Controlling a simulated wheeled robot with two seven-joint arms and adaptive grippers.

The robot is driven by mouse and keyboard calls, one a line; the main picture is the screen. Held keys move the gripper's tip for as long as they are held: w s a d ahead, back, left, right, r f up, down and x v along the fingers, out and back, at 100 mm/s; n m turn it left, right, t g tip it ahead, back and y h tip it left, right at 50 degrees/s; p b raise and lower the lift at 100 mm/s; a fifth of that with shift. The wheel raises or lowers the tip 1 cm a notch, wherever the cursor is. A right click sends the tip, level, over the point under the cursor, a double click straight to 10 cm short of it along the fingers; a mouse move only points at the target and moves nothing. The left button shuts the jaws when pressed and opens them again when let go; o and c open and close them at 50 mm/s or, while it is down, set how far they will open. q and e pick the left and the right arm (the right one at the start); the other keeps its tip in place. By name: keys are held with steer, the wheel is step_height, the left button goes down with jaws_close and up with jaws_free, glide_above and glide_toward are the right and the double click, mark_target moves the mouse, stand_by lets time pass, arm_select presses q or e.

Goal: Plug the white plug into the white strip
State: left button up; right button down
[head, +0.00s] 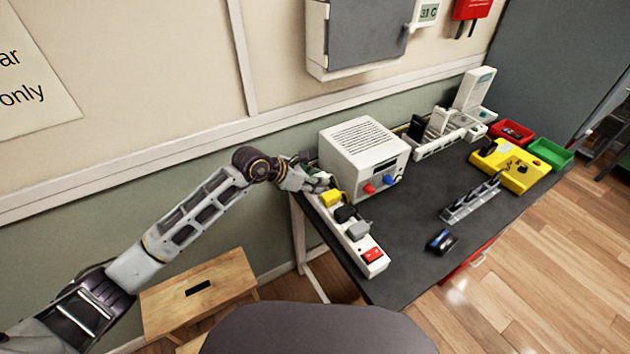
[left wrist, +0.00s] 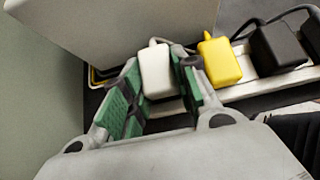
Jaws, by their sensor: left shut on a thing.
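The white strip (head: 376,265) lies along the left edge of the dark table, with a red switch (head: 372,255) at its near end. A yellow plug (head: 331,198), a black plug (head: 346,213) and a grey plug (head: 357,230) sit on it. My left gripper (head: 318,183) is at the strip's far end. In the left wrist view, the white plug (left wrist: 156,72) is between the green-padded fingers of my left gripper (left wrist: 157,100), beside the yellow plug (left wrist: 219,60). Whether its pins are in the strip is hidden. My right gripper is not in view.
A white power supply box (head: 362,155) stands close to the gripper. A yellow fixture (head: 508,166), red bin (head: 511,133) and green bin (head: 550,153) are at the far right. A wooden stool (head: 198,290) stands left.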

arm_select(q)
steer(key=o, duration=0.6)
steer(key=shift+s+f, duration=0.15)
steer(key=shift+f, duration=0.35)
steer(key=o, duration=0.6)
steer(key=shift+f, duration=0.15)
steer(key=shift+c, duration=0.2)
steer(key=shift+a, duration=0.2)
steer(key=shift+v, duration=0.85)
steer(key=v, duration=0.6)
steer(key=shift+d+r, duration=0.2)
steer(key=shift+r, duration=0.3)
steer(key=shift+d, duration=0.1)
